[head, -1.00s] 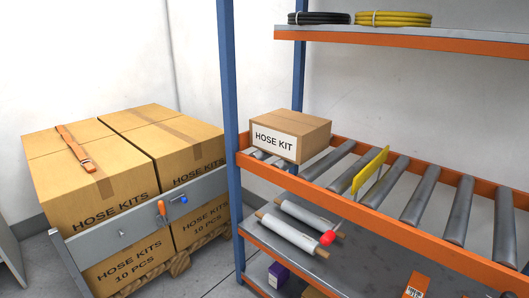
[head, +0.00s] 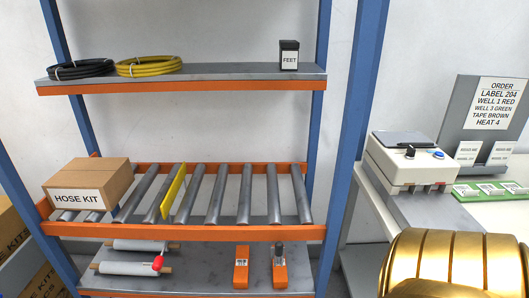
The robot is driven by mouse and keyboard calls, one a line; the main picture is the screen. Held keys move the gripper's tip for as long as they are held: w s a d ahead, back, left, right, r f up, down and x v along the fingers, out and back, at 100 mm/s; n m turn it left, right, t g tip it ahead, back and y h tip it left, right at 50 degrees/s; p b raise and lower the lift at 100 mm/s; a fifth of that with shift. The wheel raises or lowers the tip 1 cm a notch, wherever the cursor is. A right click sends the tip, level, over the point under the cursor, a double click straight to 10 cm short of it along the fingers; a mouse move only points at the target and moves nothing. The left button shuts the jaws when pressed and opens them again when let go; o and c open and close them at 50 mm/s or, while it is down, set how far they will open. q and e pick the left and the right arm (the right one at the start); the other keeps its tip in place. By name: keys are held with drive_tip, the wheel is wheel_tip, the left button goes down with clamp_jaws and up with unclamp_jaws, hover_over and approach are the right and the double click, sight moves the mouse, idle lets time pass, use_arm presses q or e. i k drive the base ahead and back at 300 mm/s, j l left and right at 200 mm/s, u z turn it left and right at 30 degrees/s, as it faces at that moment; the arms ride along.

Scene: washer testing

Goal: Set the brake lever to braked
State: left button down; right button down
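No part is plainly marked as the brake lever. A red knob (head: 157,263) shows below the front rail of the roller shelf, in front of the white rolls; whether it belongs to a lever, and its setting, I cannot tell. A yellow upright plate (head: 173,191) stands between the rollers (head: 217,195). Neither of my grippers is in view.
A hose kit box (head: 90,187) sits at the left end of the rollers. White rolls (head: 130,268) and two orange tools (head: 241,270) lie on the lower shelf. A white machine (head: 411,163) stands on the bench at right, near an order board (head: 485,110).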

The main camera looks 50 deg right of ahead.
sight(279, 245)
drive_tip(key=z, duration=1.75)
